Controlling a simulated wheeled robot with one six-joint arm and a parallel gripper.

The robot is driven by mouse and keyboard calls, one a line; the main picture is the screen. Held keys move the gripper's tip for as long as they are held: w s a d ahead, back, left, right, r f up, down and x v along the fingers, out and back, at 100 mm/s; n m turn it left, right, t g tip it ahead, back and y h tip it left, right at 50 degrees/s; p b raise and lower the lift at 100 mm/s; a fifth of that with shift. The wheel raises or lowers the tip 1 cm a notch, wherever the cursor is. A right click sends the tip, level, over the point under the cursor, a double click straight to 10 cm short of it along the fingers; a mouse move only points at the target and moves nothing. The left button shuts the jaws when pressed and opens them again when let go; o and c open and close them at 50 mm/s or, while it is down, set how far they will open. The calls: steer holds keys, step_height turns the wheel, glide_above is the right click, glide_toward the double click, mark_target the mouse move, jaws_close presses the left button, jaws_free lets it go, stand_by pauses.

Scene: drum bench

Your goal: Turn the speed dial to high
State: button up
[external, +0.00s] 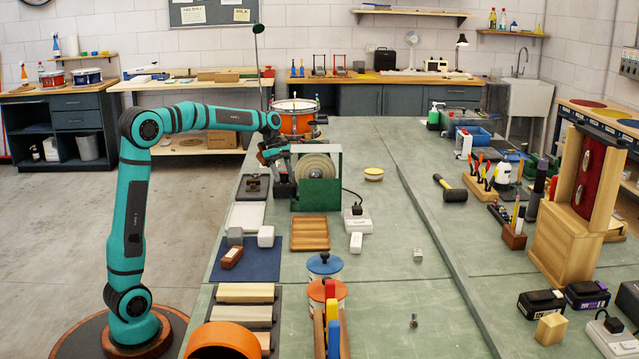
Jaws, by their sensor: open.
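A green bench machine with a round pale disc (316,167) stands on the grey-green bench, left of the middle. Its green lower housing (315,194) faces the camera. I cannot make out a speed dial or its setting; it is too small or hidden in this view. My gripper (274,155) is at the machine's left side, near its upper edge. It is open and seems to hold nothing. I cannot tell whether it touches the machine. A dark block (284,188) sits at the machine's left, below my gripper.
An orange drum (295,117) stands behind the machine. A wooden tray (309,233) lies in front, and a white power block (357,221) with a cable sits at the right. The bench middle is mostly clear.

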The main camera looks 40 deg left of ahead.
steer(key=shift+f, duration=0.15)
steer(key=shift+c, duration=0.2)
steer(key=c, duration=0.9)
steer(key=shift+m, duration=0.3)
steer(key=m+g, duration=0.1)
steer(key=m, duration=0.1)
steer(key=shift+w+d+m, duration=0.1)
steer(key=shift+w+m, duration=0.05)
steer(key=shift+m, duration=0.25)
steer(key=shift+m+g+y, duration=0.5)
steer(key=shift+m+g, duration=0.3)
steer(key=shift+m, duration=1.2)
